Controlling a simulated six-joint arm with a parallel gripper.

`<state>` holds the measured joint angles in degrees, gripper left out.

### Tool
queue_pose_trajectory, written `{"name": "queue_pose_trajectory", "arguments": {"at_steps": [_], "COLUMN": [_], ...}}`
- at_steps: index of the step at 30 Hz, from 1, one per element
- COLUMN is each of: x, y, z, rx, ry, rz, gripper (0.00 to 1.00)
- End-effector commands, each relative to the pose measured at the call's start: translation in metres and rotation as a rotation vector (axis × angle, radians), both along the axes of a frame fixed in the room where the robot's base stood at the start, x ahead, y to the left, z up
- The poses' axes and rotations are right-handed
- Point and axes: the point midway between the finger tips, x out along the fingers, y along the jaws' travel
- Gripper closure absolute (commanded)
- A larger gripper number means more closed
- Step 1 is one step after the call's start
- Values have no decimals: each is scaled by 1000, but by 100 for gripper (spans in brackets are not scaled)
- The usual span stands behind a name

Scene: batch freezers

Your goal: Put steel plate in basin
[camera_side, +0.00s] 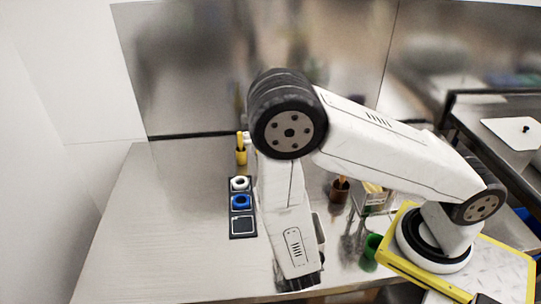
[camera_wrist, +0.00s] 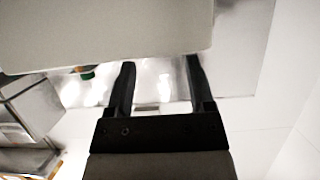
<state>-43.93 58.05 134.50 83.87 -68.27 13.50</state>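My gripper (camera_wrist: 160,64) shows in the wrist view with its two black fingers well apart and nothing seen between them. A large pale grey block fills the top of that view at the fingertips; I cannot tell what it is. In the side view my arm bends down over the bench, and the gripper itself is not clearly seen there. I cannot pick out the steel plate or a basin with certainty in either view; my arm hides part of the bench.
On the steel bench (camera_side: 150,215) stands a dark tray (camera_side: 232,236) with a white ring (camera_side: 240,184) and a blue ring (camera_side: 241,202). A yellow item (camera_side: 241,157) is behind it. A brown cup (camera_side: 339,191) and green cup (camera_side: 371,251) stand right. The left bench is clear.

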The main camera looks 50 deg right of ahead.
Motion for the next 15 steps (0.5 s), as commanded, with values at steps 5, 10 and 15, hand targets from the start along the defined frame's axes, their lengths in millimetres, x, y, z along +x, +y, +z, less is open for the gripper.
{"name": "queue_pose_trajectory", "arguments": {"at_steps": [5,10,15], "x": [0,0,0], "y": [0,0,0], "z": [0,2,9], "rx": [0,1,2], "ry": [0,-1,-2], "rz": [0,0,0], "gripper": [31,31,31]}}
